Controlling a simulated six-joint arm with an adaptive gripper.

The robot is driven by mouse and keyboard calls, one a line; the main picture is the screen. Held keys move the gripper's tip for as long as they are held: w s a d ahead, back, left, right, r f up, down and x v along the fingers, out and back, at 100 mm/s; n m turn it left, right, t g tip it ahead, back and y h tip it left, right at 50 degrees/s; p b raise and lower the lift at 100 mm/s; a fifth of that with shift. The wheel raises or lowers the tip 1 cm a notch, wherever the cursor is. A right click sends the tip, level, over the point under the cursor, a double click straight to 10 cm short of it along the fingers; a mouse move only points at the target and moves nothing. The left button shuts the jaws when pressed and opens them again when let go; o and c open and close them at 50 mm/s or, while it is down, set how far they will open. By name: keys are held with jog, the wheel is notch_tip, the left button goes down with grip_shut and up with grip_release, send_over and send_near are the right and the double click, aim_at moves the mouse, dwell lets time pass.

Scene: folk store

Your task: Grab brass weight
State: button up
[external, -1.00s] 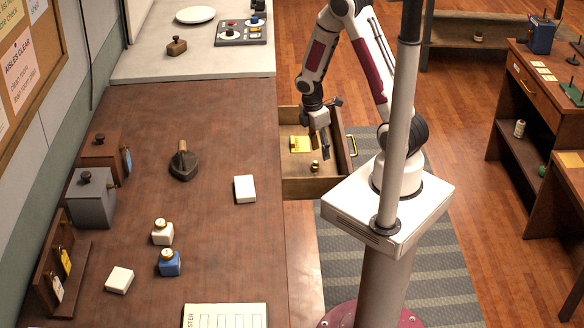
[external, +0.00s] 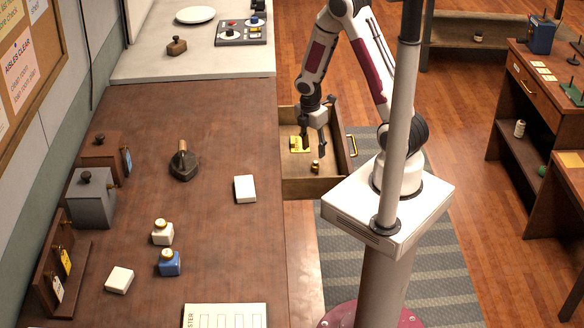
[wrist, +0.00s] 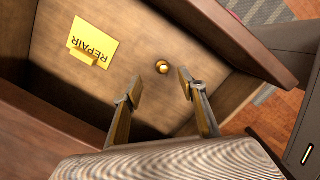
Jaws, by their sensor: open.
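The brass weight (external: 315,167) is a small round knobbed piece on the floor of the open wooden drawer (external: 302,187). In the wrist view the brass weight (wrist: 162,67) shows from above, just beyond and between the fingertips. My gripper (external: 313,148) is inside the drawer's outline in the external view, pointing down. In the wrist view my gripper (wrist: 160,77) is open and empty, one finger on either side of the line to the weight. The exact height of the fingertips above the weight is hard to tell.
The drawer walls (wrist: 240,40) stand close around the fingers. The brown counter (external: 225,120) is beside the drawer.

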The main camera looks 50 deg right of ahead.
aim_at(315, 162)
jog(key=shift+f, duration=0.95)
jog(key=shift+s+f, duration=0.1)
jog(key=shift+f, duration=0.05)
jog(key=shift+s+f, duration=0.15)
jog(key=shift+f, duration=1.3)
jog(key=shift+d+f, duration=0.15)
jog(key=shift+f, duration=0.85)
grip_shut()
